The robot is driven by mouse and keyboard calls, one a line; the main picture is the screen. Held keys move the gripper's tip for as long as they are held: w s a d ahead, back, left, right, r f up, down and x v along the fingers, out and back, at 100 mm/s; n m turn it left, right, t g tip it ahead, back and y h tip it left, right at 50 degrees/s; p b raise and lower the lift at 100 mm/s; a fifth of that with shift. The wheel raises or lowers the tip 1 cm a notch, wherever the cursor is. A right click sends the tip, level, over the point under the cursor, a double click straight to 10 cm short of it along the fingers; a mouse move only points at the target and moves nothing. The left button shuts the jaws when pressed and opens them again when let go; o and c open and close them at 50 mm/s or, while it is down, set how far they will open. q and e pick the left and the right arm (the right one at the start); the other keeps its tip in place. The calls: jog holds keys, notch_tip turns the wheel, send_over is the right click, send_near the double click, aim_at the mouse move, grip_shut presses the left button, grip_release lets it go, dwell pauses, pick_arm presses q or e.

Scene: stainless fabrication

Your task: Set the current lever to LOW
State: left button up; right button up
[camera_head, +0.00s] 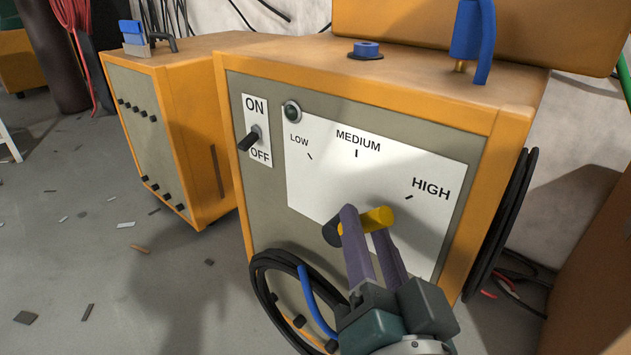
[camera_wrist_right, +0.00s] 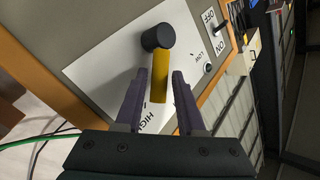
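The current lever (camera_head: 376,218) is a yellow handle on a round black hub, mounted on the white dial plate (camera_head: 320,180) of the orange welding machine. It points toward the HIGH mark; it also shows in the wrist view (camera_wrist_right: 160,78). The plate is marked LOW (camera_head: 299,141), MEDIUM (camera_head: 357,140) and HIGH (camera_head: 430,189). My right gripper (camera_head: 364,222) has its purple fingers on either side of the yellow handle. In the wrist view the right gripper (camera_wrist_right: 160,74) is open, with small gaps beside the handle. My left gripper is not in view.
An ON/OFF switch (camera_head: 250,140) and a round indicator (camera_head: 292,112) sit left of the lever. Black coiled cables (camera_head: 267,275) lie low at the front, and more hang on the right side (camera_head: 508,220). A second orange machine (camera_head: 185,110) stands to the left.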

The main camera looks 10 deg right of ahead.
jog(key=shift+w+d, duration=0.1)
jog(key=shift+w, duration=0.1)
grip_shut()
jog(key=shift+r, duration=0.1)
dwell(1.3)
